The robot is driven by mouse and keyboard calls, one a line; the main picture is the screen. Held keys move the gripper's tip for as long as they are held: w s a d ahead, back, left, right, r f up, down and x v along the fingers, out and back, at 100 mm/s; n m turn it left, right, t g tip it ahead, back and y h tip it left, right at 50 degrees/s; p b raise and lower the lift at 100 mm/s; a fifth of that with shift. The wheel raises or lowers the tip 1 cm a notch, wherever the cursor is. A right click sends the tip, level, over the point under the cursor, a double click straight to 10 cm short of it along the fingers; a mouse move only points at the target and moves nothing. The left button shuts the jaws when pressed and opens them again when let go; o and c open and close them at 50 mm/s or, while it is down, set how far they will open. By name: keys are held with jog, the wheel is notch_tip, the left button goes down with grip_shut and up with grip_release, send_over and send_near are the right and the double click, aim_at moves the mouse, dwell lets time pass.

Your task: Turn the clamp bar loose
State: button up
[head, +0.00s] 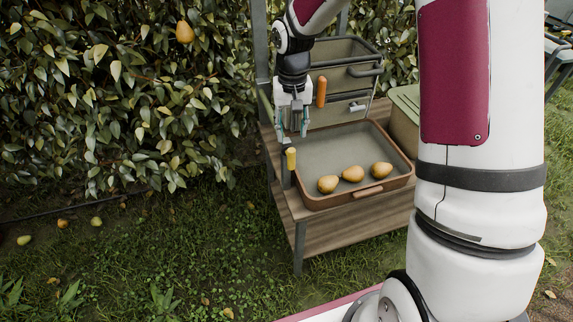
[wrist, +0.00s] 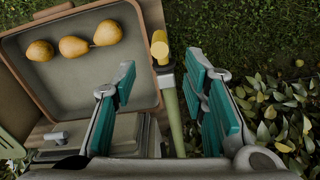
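My gripper (head: 293,134) points down just above the grip. Its teal-padded fingers (wrist: 162,68) are spread apart with nothing held between them. I cannot see them touching the bar. An olive post (wrist: 173,112) runs below the grip in the wrist view.
A brown-rimmed tray (head: 345,199) with three pears (head: 352,174) lies on the wooden stand (head: 335,232), right of the grip. An orange handle (head: 320,92) stands behind, close to my gripper. A green box (head: 405,105) is at right. A leafy hedge (head: 130,90) fills the left.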

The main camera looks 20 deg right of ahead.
aim_at(291, 163)
notch_tip(291, 163, down, 13)
jog(key=shift+r, duration=0.1)
dwell(0.3)
jog(key=shift+c, duration=0.6)
